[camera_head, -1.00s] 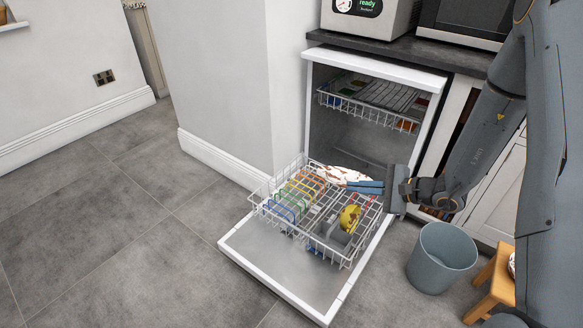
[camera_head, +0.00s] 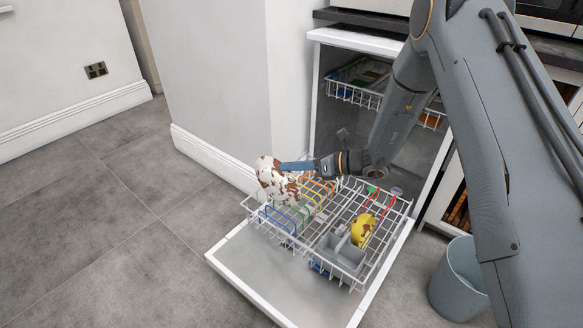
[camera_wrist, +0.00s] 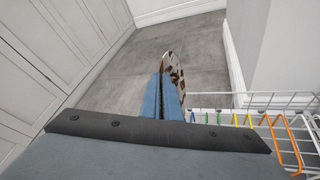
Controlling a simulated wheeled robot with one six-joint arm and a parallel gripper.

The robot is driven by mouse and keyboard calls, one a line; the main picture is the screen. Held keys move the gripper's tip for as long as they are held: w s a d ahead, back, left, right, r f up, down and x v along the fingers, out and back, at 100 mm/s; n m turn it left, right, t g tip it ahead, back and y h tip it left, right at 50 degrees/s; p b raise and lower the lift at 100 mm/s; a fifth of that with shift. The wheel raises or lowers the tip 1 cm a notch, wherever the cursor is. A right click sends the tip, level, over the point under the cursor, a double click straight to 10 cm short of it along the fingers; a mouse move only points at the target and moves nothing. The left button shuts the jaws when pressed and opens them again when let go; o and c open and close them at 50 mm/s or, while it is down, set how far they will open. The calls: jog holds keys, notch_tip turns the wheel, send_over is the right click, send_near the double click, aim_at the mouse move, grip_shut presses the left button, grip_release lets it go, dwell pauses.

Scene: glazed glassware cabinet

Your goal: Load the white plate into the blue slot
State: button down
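The white plate (camera_head: 275,181) has brown stains and stands tilted on edge at the left of the lower rack (camera_head: 250,205). My gripper (camera_head: 284,166) is shut on its upper right edge with blue fingers. In the wrist view the plate (camera_wrist: 176,66) shows nearly edge-on beyond the fingers (camera_wrist: 164,92). The blue slot (camera_head: 277,217) is the blue wire loops at the rack's near left, just below the plate. It shows as a small blue tine (camera_wrist: 193,117) in the wrist view. Whether the plate's lower edge touches the tines I cannot tell.
Other coloured slots run behind the blue one, up to orange (camera_head: 318,190). A stained yellow dish (camera_head: 362,230) stands in the rack beside a grey cutlery basket (camera_head: 338,256). The upper rack (camera_head: 357,97) is above. A grey bin (camera_head: 458,282) stands right of the open door.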

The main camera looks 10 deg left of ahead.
jog(key=shift+f+b, duration=4.5)
jog(key=shift+f, duration=2.75)
jog(key=c, duration=1.9)
grip_release()
jog(key=shift+d, duration=0.1)
jog(key=p, duration=0.2)
send_near(291, 199)
jog(key=w+a+f, duration=0.2)
jog(key=f, duration=0.1)
jog(key=shift+w+a+f, duration=0.2)
jog(key=shift+w+a, duration=0.05)
jog(key=shift+w, duration=0.15)
